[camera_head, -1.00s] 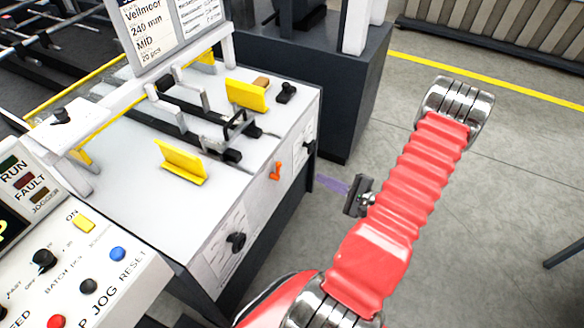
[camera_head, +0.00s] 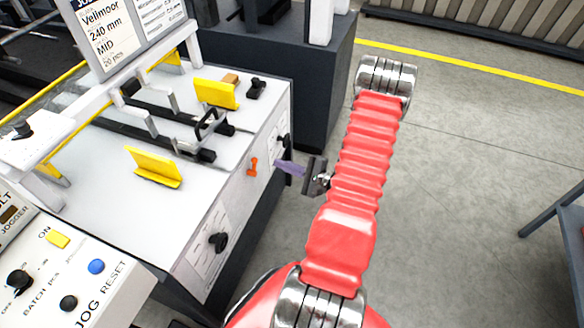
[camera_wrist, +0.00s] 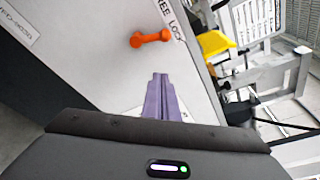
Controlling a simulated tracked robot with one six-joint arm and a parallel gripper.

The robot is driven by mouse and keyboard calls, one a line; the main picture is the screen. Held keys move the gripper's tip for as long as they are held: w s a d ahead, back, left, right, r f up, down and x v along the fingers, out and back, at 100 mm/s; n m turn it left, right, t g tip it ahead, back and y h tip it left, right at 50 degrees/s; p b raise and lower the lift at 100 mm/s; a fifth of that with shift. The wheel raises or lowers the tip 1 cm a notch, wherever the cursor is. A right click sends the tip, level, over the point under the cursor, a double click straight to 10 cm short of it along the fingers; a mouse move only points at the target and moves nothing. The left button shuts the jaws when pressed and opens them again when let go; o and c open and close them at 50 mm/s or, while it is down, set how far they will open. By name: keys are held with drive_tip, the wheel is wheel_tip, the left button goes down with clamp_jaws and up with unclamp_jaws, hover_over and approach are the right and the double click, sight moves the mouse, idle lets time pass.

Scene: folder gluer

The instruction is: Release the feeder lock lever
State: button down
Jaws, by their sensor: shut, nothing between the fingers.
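The feeder lock lever is a small orange lever (camera_head: 252,167) on the white side panel of the feeder table. In the wrist view the orange lever (camera_wrist: 151,38) lies roughly level across the panel, beside printed text that partly reads "LOCK". My gripper (camera_head: 280,165) has purple fingers and points at the panel, a little right of the lever in the head view. In the wrist view my gripper (camera_wrist: 159,76) is shut and empty, its tips just below the lever in the picture. The fingers look apart from the lever; the exact gap is hard to tell.
A black knob (camera_head: 218,242) sits lower on the same panel, and another black knob (camera_head: 283,139) sits near its far end. Yellow guides (camera_head: 216,93) stand on the table top. A control panel (camera_head: 75,285) is at the lower left. Grey floor (camera_head: 470,180) is open on the right.

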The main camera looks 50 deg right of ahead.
drive_tip(key=shift+w+a+r, duration=0.3)
drive_tip(key=shift+w+a, duration=0.25)
drive_tip(key=shift+a, duration=0.05)
drive_tip(key=shift+w+a+r, duration=0.3)
drive_tip(key=shift+w+a, duration=0.25)
drive_tip(key=shift+a, duration=0.05)
drive_tip(key=shift+w+a+r, duration=0.3)
drive_tip(key=shift+w+a, duration=0.25)
drive_tip(key=shift+a, duration=0.05)
